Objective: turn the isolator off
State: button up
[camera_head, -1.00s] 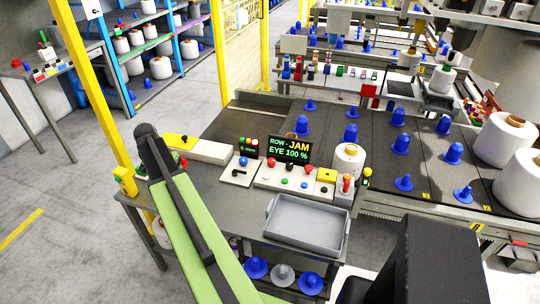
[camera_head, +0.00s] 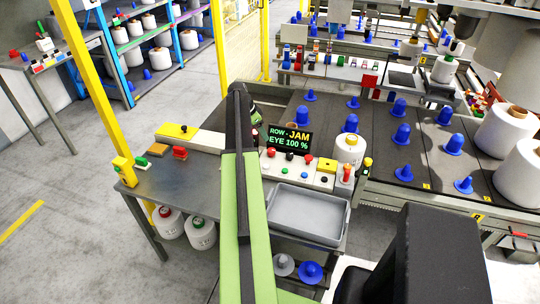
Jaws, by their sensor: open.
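I cannot tell for sure which control is the isolator. A yellow plate with a small dark knob (camera_head: 178,131) sits on the white housing at the back left of the bench. A light control plate with a dark handle, seen earlier left of the main panel, is hidden behind my forearm. The main control panel (camera_head: 296,176) carries red, green and dark buttons and a yellow box (camera_head: 327,165). My gripper (camera_head: 256,117) shows only as a dark and green piece right of the arm's end, above the bench's back edge. Its fingertips are hidden.
A display reading "ROW - JAM, EYE 100 %" (camera_head: 289,138) stands behind the panel. A grey tray (camera_head: 308,239) lies at the front. Red (camera_head: 180,152) and green (camera_head: 140,162) handled items sit left. A yellow post (camera_head: 94,85) rises left of the bench.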

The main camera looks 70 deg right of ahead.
aim_at(272, 150)
jog(key=b+x, duration=1)
jog(key=x, duration=0.3)
jog(key=shift+w+a, duration=0.1)
jog(key=shift+r, duration=0.1)
jog(key=shift+c, duration=0.2)
jog(key=c, duration=1.2)
jog(key=shift+a, duration=0.45)
grip_shut()
jog(key=shift+d, duration=0.35)
